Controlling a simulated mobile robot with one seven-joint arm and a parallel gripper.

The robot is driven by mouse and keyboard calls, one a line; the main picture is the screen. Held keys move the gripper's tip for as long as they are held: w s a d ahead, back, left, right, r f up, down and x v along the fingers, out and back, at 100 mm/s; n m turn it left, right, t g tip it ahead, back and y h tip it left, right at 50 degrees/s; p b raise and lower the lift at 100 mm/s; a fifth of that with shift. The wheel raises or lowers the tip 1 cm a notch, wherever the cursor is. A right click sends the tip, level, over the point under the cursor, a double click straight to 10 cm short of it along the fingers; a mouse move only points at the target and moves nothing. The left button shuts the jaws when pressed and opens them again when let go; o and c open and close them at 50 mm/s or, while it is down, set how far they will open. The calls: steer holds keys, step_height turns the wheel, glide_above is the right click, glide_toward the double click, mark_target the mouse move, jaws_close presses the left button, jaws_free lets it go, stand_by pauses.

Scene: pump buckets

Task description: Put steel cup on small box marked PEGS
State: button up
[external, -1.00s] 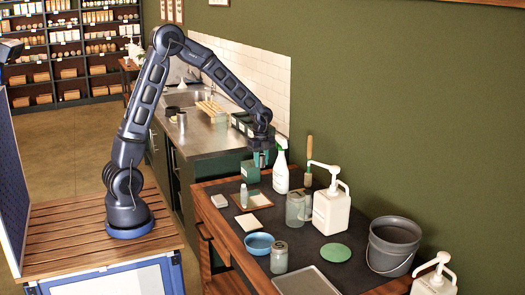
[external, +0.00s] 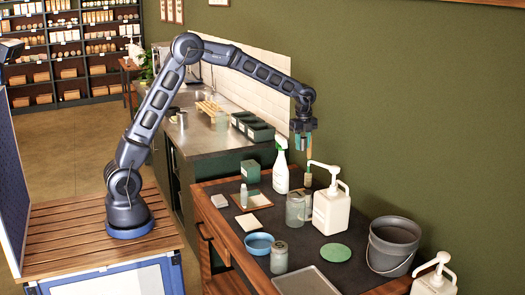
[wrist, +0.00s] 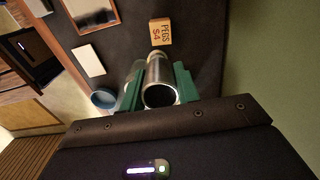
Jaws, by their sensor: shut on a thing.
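The steel cup (wrist: 159,74) is held between the two green fingers of my gripper (wrist: 158,90), its dark open mouth facing the wrist camera. The small tan box marked PEGS (wrist: 161,32) shows just beyond the cup's far end in the wrist view. A gap between cup and box cannot be judged there. In the external view my gripper (external: 302,138) is raised above the back of the dark-topped workbench (external: 225,230), near the wall. The cup is hard to make out between the fingers there, and I cannot pick out the PEGS box.
A spray bottle (external: 281,172) and a white pump bottle (external: 331,210) stand close below my gripper. A glass jar (external: 297,208), a blue bowl (external: 259,243), a green disc (external: 335,253) and a grey bucket (external: 391,246) crowd the bench. The green wall is close behind.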

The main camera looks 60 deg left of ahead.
steer(key=shift+w+d+f, duration=0.15)
steer(key=shift+d+f, duration=0.05)
steer(key=shift+f, duration=0.1)
step_height(320, 180, down, 19)
steer(key=shift+f, duration=0.1)
stand_by(0.4)
steer(key=shift+f, duration=0.15)
steer(key=o, duration=1)
steer(key=shift+c, duration=0.2)
